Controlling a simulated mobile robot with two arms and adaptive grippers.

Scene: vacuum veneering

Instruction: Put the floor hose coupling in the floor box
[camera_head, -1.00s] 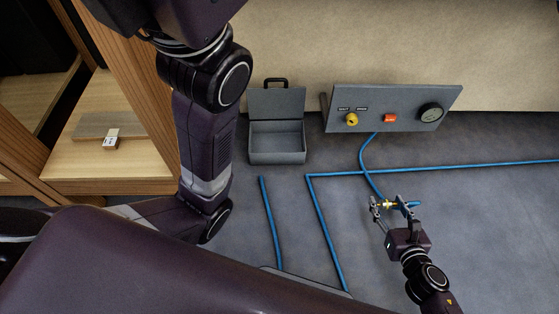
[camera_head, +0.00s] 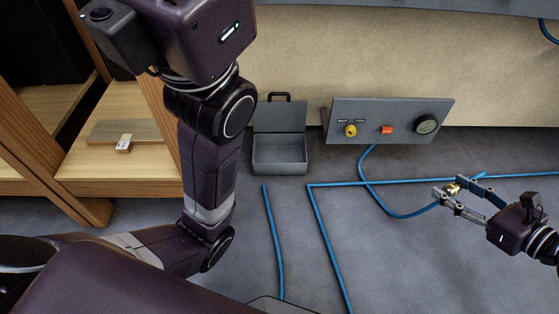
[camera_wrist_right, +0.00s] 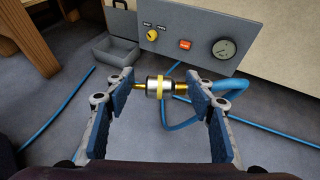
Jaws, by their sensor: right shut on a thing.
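The floor hose coupling (camera_head: 453,188), a small brass and silver fitting, is at the tips of my right gripper (camera_head: 451,187). In the right wrist view the coupling (camera_wrist_right: 156,88) lies crosswise between the two blue-padded fingers, shut on its ends. A blue hose (camera_head: 400,215) curves from the panel to the gripper; its join with the coupling is hidden by a finger. The floor box (camera_head: 280,168) is an open grey case with its lid raised, left of the panel and well left of the gripper. It looks empty. My left gripper is out of view.
A grey panel (camera_head: 370,117) with a yellow knob, red switch and gauge stands behind the hose. Blue lines (camera_head: 325,228) run along the floor. A wooden shelf (camera_head: 120,165) is at left. Floor between box and gripper is otherwise clear.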

